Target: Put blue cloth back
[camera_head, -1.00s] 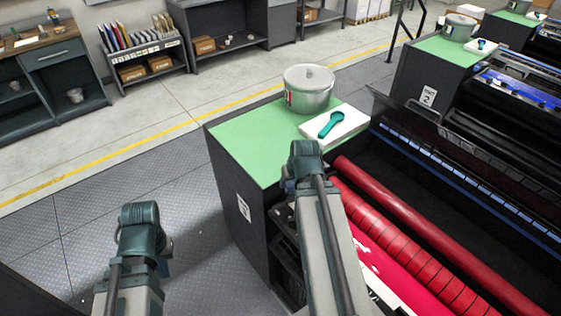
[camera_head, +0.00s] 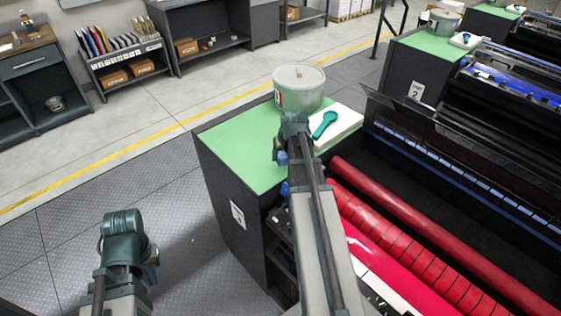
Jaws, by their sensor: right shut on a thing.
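I cannot make out the blue cloth for certain. A small blue patch (camera_head: 285,188) shows beside my right arm, at the front edge of the green-topped cabinet (camera_head: 235,150); I cannot tell whether it is cloth or part of my arm. My right arm reaches up over the cabinet's right side, and its bent joint hides its gripper. My left arm is at the lower left over the grey floor plates, and its gripper is also hidden.
A lidded metal pot (camera_head: 299,89) and a white pad with a teal tool (camera_head: 324,124) stand on the cabinet top. Red rollers (camera_head: 420,225) of the press lie to the right. Floor plates (camera_head: 80,195) left of the cabinet are clear.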

